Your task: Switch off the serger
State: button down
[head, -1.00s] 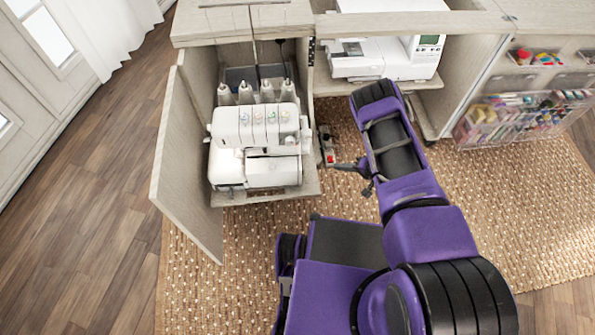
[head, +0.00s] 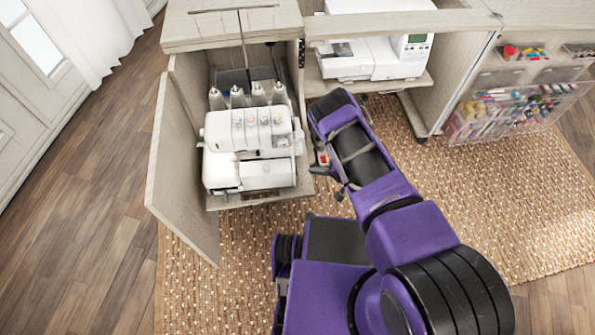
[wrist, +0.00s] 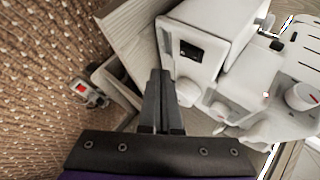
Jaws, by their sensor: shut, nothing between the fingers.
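The white serger (head: 250,175) stands on the pull-out shelf of the left cabinet compartment, with several thread spools behind it. In the wrist view the serger (wrist: 222,35) fills the right side. A dark switch-like patch (wrist: 188,50) shows on its side face, beyond and right of my fingertips. My gripper (wrist: 160,72) is shut and empty, its fingers pointing toward the serger's side. I cannot tell whether they touch it; they look apart from the switch patch. In the head view my gripper (head: 318,171) is small, just right of the serger, partly hidden by my arm.
The open cabinet door (head: 183,165) stands left of the serger. A white sewing machine (head: 375,55) sits in the compartment to the right. A small device with a red patch (wrist: 84,92) lies by the woven rug (wrist: 45,60). Clear bins (head: 510,115) hang far right.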

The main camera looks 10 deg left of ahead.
jog(key=shift+s+a+f, duration=0.15)
jog(key=shift+s+a, duration=0.05)
jog(key=shift+a, duration=0.9)
jog(key=shift+a, duration=0.15)
dwell(1.2)
jog(key=shift+s+a, duration=0.1)
jog(key=shift+a, duration=0.2)
jog(key=shift+s+a+f, duration=0.1)
jog(key=shift+a, duration=0.15)
dwell(0.7)
jog(key=shift+d, duration=0.1)
jog(key=shift+d+b, duration=0.35)
jog(key=shift+d, duration=0.25)
jog(key=shift+w, duration=0.2)
jog(key=d, duration=0.3)
jog(key=w+d, duration=0.1)
jog(key=shift+d+r, duration=0.4)
